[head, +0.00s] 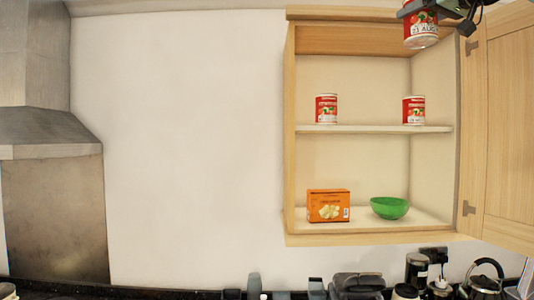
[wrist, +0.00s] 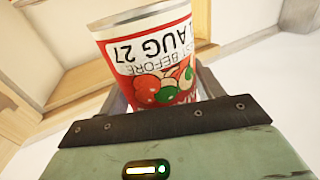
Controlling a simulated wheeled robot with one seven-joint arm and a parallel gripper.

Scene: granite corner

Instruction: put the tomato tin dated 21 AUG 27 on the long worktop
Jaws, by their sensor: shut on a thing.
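My gripper (head: 428,8) is at the top right of the head view, in front of the open cupboard's upper part. It is shut on a red and white tomato tin (head: 421,30). The wrist view shows this tin (wrist: 150,60) close up, tilted, with its label reading BEST BEFORE and AUG 27; the day is partly cut off there. Two similar tins, the left tin (head: 326,109) and the right tin (head: 413,110), stand upright on the middle shelf; their dates are too small to read. A dark speckled worktop (head: 50,288) shows along the bottom edge, mostly out of view.
The cupboard (head: 290,150) has its door (head: 506,120) swung open to the right. An orange box (head: 328,205) and green bowl (head: 390,208) sit on its bottom shelf. A kettle (head: 485,280) and several dark appliances crowd the worktop's right part. A steel hood (head: 45,130) is at left.

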